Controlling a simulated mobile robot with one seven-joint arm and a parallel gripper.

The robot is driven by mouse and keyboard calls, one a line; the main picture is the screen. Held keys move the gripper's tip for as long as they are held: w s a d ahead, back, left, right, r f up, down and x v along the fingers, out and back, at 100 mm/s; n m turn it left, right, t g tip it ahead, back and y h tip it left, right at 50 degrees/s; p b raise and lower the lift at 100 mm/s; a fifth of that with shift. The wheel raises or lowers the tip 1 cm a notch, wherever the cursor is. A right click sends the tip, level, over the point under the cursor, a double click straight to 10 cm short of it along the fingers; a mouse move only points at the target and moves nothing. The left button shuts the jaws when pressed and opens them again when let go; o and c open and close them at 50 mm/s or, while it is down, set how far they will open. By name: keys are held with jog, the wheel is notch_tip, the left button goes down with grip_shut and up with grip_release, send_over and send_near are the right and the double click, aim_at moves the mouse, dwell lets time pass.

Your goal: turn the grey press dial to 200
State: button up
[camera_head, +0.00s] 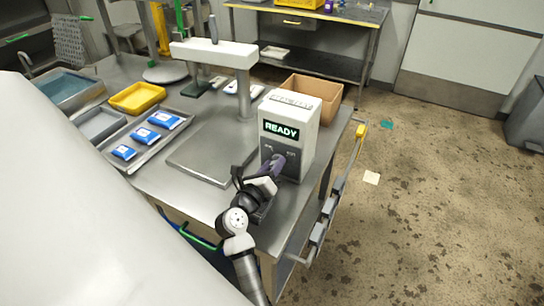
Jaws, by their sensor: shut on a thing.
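The press (213,55) stands on the steel table, with a white control box (304,125) on its right side. A screen (281,130) on the box reads READY in green. Small markings (291,153) show beside the gripper, too small to read.
A steel tray (124,165) with several blue-and-white pouches lies at left, near a yellow tray (137,97) and a grey bin (100,124). A cardboard box (322,91) stands behind the control box. A rail with grey boxes (328,208) runs along the table's right edge. Floor at right is mostly clear.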

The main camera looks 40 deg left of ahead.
jog(key=o, duration=1)
jog(key=shift+s, duration=0.1)
jog(key=b+v, duration=0.3)
jog(key=v, duration=1)
jog(key=shift+b, duration=0.4)
jog(key=shift+s+d, duration=0.15)
jog(key=shift+s, duration=0.15)
jog(key=shift+c, duration=0.4)
